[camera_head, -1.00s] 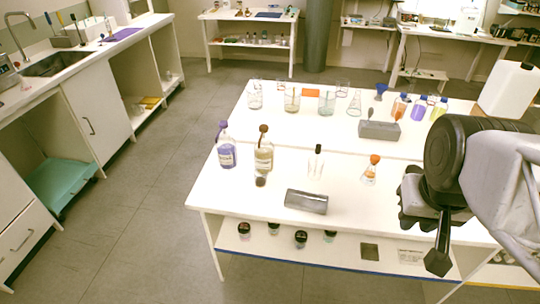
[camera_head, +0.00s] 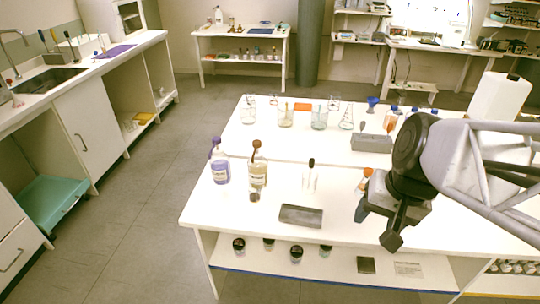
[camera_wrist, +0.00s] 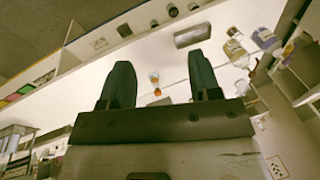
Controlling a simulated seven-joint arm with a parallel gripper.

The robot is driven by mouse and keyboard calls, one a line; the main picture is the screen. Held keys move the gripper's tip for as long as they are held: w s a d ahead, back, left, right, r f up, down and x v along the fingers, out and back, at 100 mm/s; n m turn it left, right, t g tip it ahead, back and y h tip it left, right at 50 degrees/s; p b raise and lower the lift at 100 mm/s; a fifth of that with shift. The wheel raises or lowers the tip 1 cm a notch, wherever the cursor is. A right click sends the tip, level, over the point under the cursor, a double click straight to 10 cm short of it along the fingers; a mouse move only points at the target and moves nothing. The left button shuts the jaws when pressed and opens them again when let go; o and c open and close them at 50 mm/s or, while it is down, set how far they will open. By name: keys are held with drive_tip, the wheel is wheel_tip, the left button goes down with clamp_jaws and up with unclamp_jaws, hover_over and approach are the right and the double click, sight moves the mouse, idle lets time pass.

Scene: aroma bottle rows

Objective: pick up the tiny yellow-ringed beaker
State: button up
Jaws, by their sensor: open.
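My gripper (camera_head: 378,222) is over the right front of the white table (camera_head: 235,225) in the head view. In the wrist view its two dark fingers (camera_wrist: 160,66) are spread, with nothing between them. A small flask with an orange stopper (camera_wrist: 155,82) shows beyond the gap; in the head view this flask (camera_head: 366,176) is partly hidden behind my gripper. Clear beakers stand along the back of the table, including one with yellowish contents (camera_head: 286,117) and another beaker (camera_head: 319,118). I cannot make out which beaker has a yellow ring.
A purple bottle (camera_head: 220,172), an amber bottle (camera_head: 257,174), a clear bottle with a black cap (camera_head: 310,180) and a grey block (camera_head: 301,215) stand on the front part. Another grey block (camera_head: 371,142) and several blue-capped bottles are at the back right. A lower shelf (camera_head: 330,264) holds small jars.

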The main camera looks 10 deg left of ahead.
drive_tip(key=w+a+f+m+g+y, duration=0.2)
drive_tip(key=w+a+f+m+y, duration=0.3)
drive_tip(key=w+a, duration=0.5)
drive_tip(key=m+t+y, duration=0.3)
drive_tip(key=m+y, duration=0.2)
drive_tip(key=m, duration=0.5)
hover_over(259, 193)
drive_tip(key=s+d, duration=0.7)
wheel_tip(259, 193, down, 15)
drive_tip(key=w+a+f+m+t, duration=0.1)
drive_tip(key=f+m, duration=0.1)
drive_tip(key=f, duration=0.1)
drive_tip(key=w+a+f+m+t, duration=0.1)
drive_tip(key=w+f+m, duration=0.1)
drive_tip(key=f, duration=0.2)
drive_tip(key=w+a+f+m, duration=0.1)
drive_tip(key=w+f, duration=0.1)
drive_tip(key=f, duration=0.1)
drive_tip(key=shift+f+m+t, duration=0.2)
drive_tip(key=shift+m+t, duration=0.2)
drive_tip(key=shift+x, duration=1.25)
drive_tip(key=shift+w+a, duration=0.1)
drive_tip(key=shift+x, duration=2.5)
drive_tip(key=shift+r, duration=0.15)
